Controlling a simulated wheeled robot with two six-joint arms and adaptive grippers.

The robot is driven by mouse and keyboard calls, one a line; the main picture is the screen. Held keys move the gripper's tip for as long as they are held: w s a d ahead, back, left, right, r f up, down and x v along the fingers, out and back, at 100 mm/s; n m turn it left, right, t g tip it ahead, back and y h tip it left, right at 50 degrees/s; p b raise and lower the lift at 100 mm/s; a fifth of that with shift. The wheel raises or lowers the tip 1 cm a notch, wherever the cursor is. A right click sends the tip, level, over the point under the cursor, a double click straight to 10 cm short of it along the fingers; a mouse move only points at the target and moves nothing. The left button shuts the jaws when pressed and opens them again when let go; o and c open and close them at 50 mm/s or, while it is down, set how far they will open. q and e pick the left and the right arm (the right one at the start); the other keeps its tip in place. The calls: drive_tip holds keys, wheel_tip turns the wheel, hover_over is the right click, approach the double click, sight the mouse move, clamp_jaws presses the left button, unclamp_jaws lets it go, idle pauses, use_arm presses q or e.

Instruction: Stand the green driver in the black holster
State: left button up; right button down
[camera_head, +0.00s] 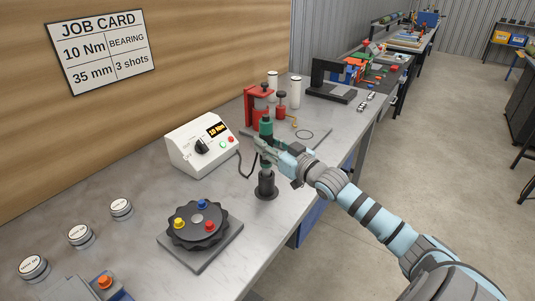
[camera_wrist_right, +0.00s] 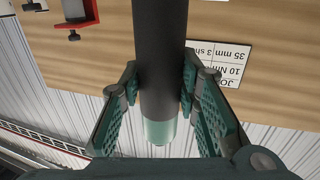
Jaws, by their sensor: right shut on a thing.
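The green driver (camera_head: 266,126) stands upright in the head view, its green upper end above my right gripper (camera_head: 264,147). The gripper is shut on it. In the right wrist view, the driver's dark body (camera_wrist_right: 161,50) with a green end lies between the two fingers (camera_wrist_right: 160,112). The black holster (camera_head: 266,188) is a dark upright cup on a round foot, directly below the gripper. The gripper hides part of the driver, and I cannot tell how deep its lower end sits in the holster. My left gripper is not in view.
A white controller (camera_head: 200,146) with a cable stands left of the holster. A black round fixture (camera_head: 198,226) with coloured knobs is in front. A red press (camera_head: 257,106) stands behind. Bare bench (camera_head: 150,180) lies between the controller and the round fixture.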

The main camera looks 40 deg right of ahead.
wheel_tip(320, 180, down, 2)
drive_tip(key=shift+f, duration=0.1)
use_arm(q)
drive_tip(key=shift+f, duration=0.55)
use_arm(e)
drive_tip(key=c, duration=1.2)
unclamp_jaws()
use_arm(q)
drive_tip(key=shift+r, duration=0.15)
use_arm(e)
drive_tip(key=shift+s+d+r+p, duration=0.1)
drive_tip(key=shift+r+p, duration=0.15)
drive_tip(key=shift+p, duration=0.1)
use_arm(q)
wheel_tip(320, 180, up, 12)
drive_tip(key=p, duration=1.1)
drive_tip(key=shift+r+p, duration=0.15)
drive_tip(key=shift+p, duration=0.15)
use_arm(e)
drive_tip(key=s, duration=1.1)
drive_tip(key=shift+s+d, duration=0.15)
drive_tip(key=shift+s, duration=0.25)
